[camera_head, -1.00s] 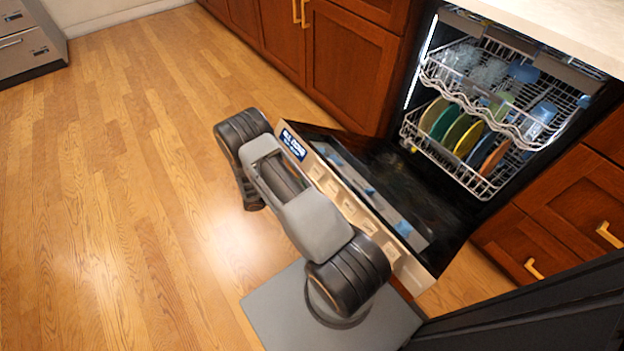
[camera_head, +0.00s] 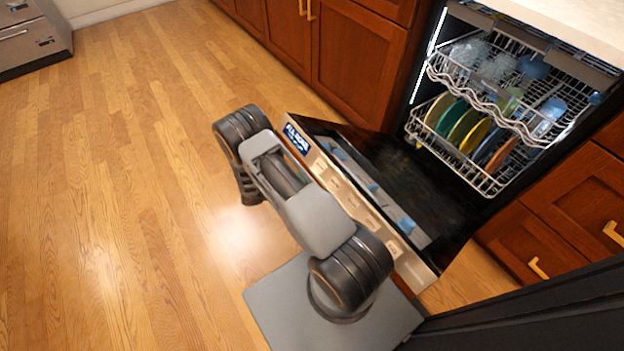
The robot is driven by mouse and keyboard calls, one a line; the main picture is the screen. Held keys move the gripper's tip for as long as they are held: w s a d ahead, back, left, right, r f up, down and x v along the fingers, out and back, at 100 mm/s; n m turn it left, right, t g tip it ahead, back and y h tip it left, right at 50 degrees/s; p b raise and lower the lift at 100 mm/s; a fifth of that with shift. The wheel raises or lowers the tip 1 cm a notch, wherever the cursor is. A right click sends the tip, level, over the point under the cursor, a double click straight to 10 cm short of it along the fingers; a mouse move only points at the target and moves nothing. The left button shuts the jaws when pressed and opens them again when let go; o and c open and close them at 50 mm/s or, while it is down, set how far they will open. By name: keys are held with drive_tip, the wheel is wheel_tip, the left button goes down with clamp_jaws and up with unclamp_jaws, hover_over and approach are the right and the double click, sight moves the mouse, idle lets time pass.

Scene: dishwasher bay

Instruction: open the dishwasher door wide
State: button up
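The dishwasher door (camera_head: 385,170) is swung down far from the tub, with its dark inner face turned up. Its pale top edge (camera_head: 350,195), with a row of buttons and a blue label, runs beside my arm. My arm lies along the outer side of that edge, and its links cover part of it. My gripper is not visible, so I cannot see its fingers or whether it touches the door. The open dishwasher tub (camera_head: 432,75) is lit inside.
Two racks of dishes stay inside the tub: an upper rack (camera_head: 440,80) with cups and glasses and a lower rack (camera_head: 417,133) with coloured plates. Wooden cabinets (camera_head: 365,65) flank the bay. The wooden floor (camera_head: 110,180) to the left is clear.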

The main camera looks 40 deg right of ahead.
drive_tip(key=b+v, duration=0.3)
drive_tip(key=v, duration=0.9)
